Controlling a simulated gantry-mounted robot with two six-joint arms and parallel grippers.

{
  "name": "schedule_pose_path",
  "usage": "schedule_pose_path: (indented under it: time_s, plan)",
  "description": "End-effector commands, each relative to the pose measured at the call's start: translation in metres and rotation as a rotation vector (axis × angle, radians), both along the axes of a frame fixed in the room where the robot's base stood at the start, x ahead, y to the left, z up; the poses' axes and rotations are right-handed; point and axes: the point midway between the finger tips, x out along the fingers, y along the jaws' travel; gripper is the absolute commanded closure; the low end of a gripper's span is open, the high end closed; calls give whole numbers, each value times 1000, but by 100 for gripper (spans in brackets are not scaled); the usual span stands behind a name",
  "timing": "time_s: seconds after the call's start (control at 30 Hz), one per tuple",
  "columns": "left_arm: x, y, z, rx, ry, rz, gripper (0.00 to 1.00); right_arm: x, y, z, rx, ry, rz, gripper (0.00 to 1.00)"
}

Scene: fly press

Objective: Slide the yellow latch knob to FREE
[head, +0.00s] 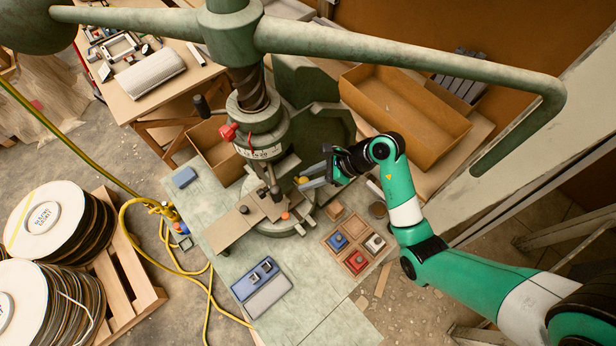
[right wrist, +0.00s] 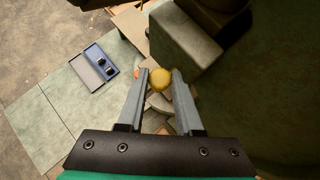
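The yellow latch knob (head: 302,180) sits on the side of the fly press (head: 262,125), low by the press's work area. The FREE marking is not readable in either view. My left gripper is not in view.
A wooden tray (head: 325,242) with coloured blocks stands right of the press. A blue case (head: 255,280) lies on the front of the bench. A red knob (head: 228,132) sticks out from the press. The press's long handle bar (head: 400,50) runs overhead. Cardboard boxes stand behind.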

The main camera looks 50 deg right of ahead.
Motion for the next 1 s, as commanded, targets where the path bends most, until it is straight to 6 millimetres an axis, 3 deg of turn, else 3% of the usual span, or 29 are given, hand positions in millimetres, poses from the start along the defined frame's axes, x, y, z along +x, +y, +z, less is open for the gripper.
schedule_pose_path:
  time_s: [0.03,0.1,0.13,1.0]
  plan:
    - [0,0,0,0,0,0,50,0,0,0,0,0,0,86]
    - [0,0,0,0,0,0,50,0,0,0,0,0,0,98]
    - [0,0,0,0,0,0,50,0,0,0,0,0,0,100]
    - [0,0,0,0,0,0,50,0,0,1,1,-1,0,100]
